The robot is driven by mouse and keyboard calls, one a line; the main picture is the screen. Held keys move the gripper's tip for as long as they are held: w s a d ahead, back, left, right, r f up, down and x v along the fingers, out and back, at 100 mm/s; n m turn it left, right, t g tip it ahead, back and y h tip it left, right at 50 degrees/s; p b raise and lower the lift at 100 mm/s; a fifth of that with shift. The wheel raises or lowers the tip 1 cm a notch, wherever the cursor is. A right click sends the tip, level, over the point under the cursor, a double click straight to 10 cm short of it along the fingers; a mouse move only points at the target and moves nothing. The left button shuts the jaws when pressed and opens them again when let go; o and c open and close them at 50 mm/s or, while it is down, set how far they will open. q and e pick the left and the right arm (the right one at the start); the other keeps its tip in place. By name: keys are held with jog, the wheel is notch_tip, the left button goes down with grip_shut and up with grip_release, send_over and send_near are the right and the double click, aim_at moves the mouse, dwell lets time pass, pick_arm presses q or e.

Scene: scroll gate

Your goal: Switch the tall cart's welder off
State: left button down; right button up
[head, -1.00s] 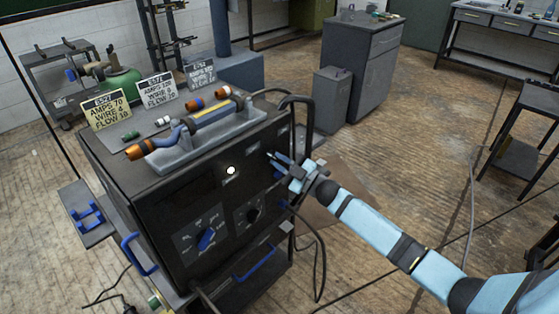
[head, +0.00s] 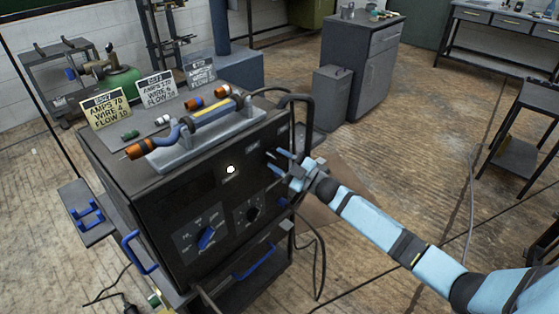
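The welder (head: 180,215) is a dark box on a cart, with its front panel facing me. A white lamp (head: 230,169) glows on the panel. Below it are a blue pointer knob (head: 206,237) and a smaller black knob (head: 252,214). My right gripper (head: 273,159) is at the upper right of the panel, its two blue-grey fingers spread and pointing at the panel. A small dark part of the panel shows by the fingertips; I cannot tell whether it is a switch or whether the fingers touch it. My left gripper is out of view.
A torch (head: 205,116) lies in a grey cradle on top of the welder, with several setting cards (head: 107,110) behind it. A black hose loops along the right side. A grey cabinet (head: 360,75) stands behind. The floor to the right is mostly open.

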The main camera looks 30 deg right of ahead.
jog(key=v, duration=1.3)
jog(key=shift+s+d, duration=0.25)
jog(key=shift+s, duration=0.05)
jog(key=shift+f, duration=0.1)
